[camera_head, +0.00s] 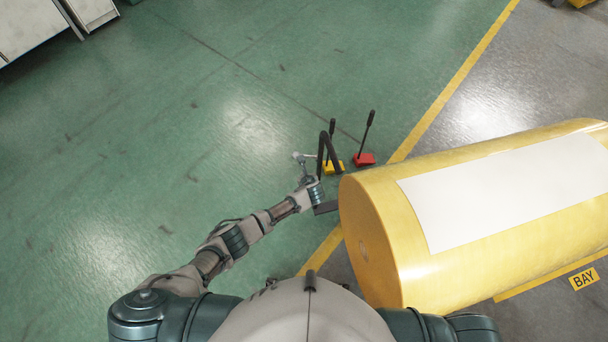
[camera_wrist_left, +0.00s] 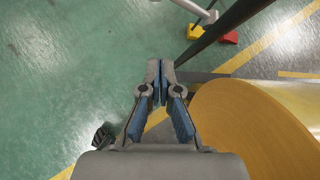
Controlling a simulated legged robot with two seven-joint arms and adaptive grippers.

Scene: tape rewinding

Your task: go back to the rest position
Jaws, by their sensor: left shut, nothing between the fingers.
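My left arm reaches forward from the lower left in the head view. Its gripper (camera_head: 316,193) is beside the near-left end of the large yellow roll (camera_head: 375,250). In the left wrist view the two fingers of this gripper (camera_wrist_left: 160,72) are together with nothing between them. The round end of the roll (camera_wrist_left: 245,135) is to the right of the fingers there. My right gripper is not visible in either view.
Black bars (camera_head: 322,155) rise just beyond my left gripper, near a yellow base (camera_head: 334,168) and a red base (camera_head: 364,159) with levers. A white sheet (camera_head: 510,190) lies on the roll. Green floor (camera_head: 130,150) on the left is clear.

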